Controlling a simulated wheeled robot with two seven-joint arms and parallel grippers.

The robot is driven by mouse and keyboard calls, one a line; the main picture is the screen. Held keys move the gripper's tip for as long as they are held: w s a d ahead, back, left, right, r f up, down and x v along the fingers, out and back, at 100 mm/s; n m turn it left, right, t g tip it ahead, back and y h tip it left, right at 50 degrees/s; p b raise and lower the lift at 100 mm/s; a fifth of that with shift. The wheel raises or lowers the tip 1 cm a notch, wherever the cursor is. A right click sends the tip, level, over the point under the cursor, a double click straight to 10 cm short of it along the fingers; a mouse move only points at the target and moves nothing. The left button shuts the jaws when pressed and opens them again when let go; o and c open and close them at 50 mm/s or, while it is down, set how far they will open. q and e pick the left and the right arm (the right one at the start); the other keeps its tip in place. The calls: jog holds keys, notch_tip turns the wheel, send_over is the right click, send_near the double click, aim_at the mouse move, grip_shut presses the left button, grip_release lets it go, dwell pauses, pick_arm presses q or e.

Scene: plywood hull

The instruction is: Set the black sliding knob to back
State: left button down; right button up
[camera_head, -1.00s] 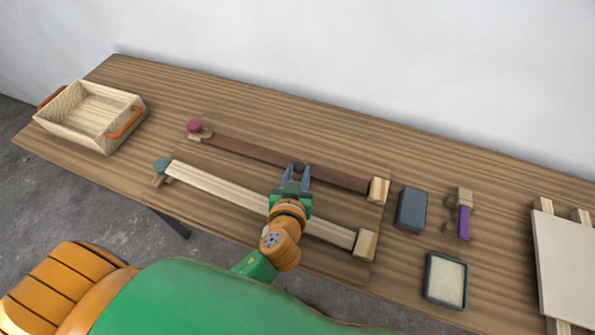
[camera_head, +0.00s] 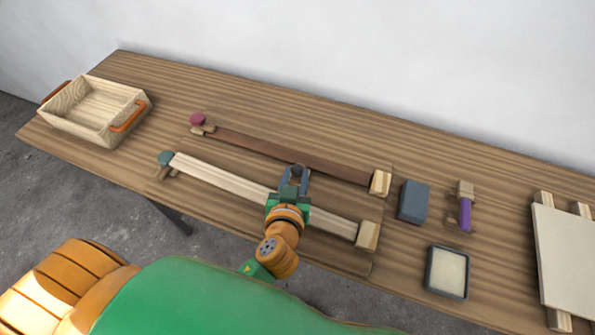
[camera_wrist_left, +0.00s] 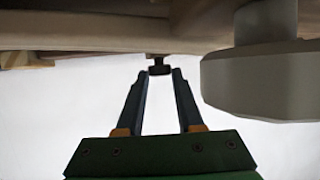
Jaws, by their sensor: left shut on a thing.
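The black sliding knob (camera_wrist_left: 159,68) shows in the wrist view as a small dark piece between the fingertips of my left gripper (camera_wrist_left: 159,72). The fingers touch it from both sides. In the head view my left gripper (camera_head: 296,172) reaches over the pale wooden rail, with its tips in the gap before the dark brown rail. There the knob is mostly hidden by the fingers. My right gripper is not in view.
The pale rail (camera_head: 220,182) and dark rail (camera_head: 290,154) run side by side, with wooden end blocks. A wooden tray (camera_head: 70,118) stands at the left. A grey block (camera_head: 413,202), a purple-handled tool (camera_head: 465,213) and a small framed dish (camera_head: 447,272) lie to the right.

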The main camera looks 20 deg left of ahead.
pick_arm(q)
jog(key=c, duration=0.5)
grip_release()
jog(key=shift+w, duration=0.2)
jog(key=shift+c, duration=0.2)
jog(key=b+v, duration=0.1)
jog(key=v, duration=0.5)
jog(key=shift+s+b, duration=0.3)
jog(key=shift+b, duration=0.1)
jog(key=shift+s+r, duration=0.3)
jog(key=shift+w, duration=0.1)
